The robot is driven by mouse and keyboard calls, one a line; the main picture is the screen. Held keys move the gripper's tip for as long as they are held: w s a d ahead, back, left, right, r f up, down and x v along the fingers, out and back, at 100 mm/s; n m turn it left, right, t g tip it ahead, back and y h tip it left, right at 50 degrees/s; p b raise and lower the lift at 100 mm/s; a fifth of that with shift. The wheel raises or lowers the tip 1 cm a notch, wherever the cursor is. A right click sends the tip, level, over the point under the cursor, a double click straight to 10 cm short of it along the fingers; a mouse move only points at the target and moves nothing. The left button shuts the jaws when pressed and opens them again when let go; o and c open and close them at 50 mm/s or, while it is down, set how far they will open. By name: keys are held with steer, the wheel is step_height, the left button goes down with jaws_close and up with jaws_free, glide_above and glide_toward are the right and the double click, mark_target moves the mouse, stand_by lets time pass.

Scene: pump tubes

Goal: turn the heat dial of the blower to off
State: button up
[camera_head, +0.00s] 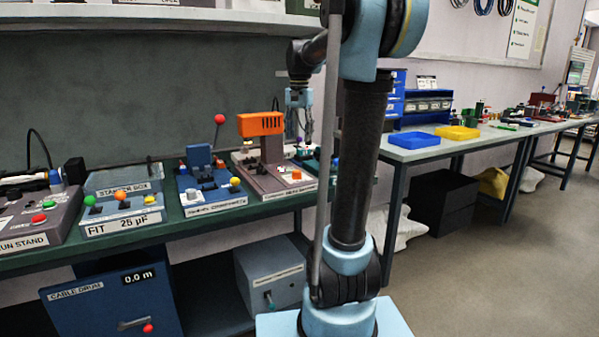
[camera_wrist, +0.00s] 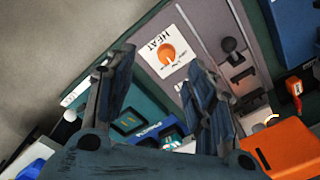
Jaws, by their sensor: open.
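The heat dial (camera_wrist: 166,52) is a round orange knob on a white plate marked HEAT, with a small pale mark near its lower edge in the wrist view. The plate's small setting words are too blurred to read. In the head view a small orange spot, likely the dial (camera_head: 296,175), shows on the front of the blower's grey base (camera_head: 262,178), below its orange head (camera_head: 261,124).
The orange head (camera_wrist: 285,148) and a black-knobbed lever (camera_wrist: 229,45) stand beside the dial in the wrist view. A blue device with a red-ball lever (camera_head: 219,119) stands left of the blower. A teal device (camera_wrist: 130,122) lies close by. The bench is crowded.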

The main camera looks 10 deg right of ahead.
steer(key=r+m, duration=0.1)
glide_above(297, 171)
steer(key=f, duration=1.7)
steer(key=shift+w, duration=0.25)
steer(key=shift+r, duration=0.1)
steer(key=c, duration=1.1)
steer(key=shift+w+d, duration=0.1)
steer(key=shift+d, duration=0.15)
steer(key=shift+a, duration=0.15)
